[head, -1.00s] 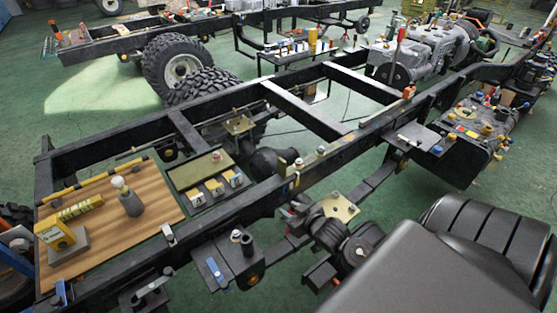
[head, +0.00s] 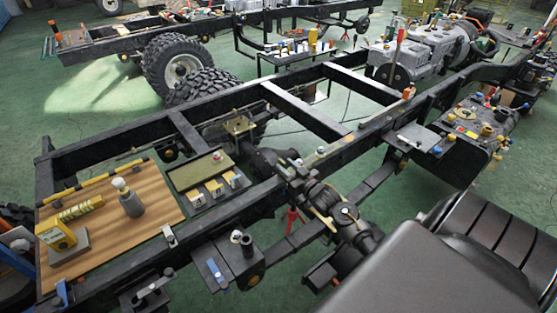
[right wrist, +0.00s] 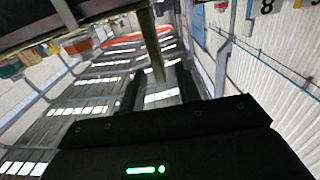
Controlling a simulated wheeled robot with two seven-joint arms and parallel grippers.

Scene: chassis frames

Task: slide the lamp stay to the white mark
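My right gripper (head: 291,168) is at the near rail of the black chassis frame (head: 232,207), around the middle of its length. Its arm comes up from the lower right and hides part of the rail's outer side. In the right wrist view its two fingers (right wrist: 158,92) stand apart. A thin olive bar (right wrist: 152,45), possibly the lamp stay, runs down into the gap between them; I cannot tell whether it touches a finger. In the head view the stay is not clear behind the gripper. I cannot make out the white mark for certain. My left gripper is not in view.
A wooden board (head: 150,190) with a grey bottle-like piece (head: 130,203) lies at the frame's left end. A tray with small numbered blocks (head: 215,187) is beside it. A dark bracket plate (head: 228,262) sticks out from the near rail. Cross-members span the frame.

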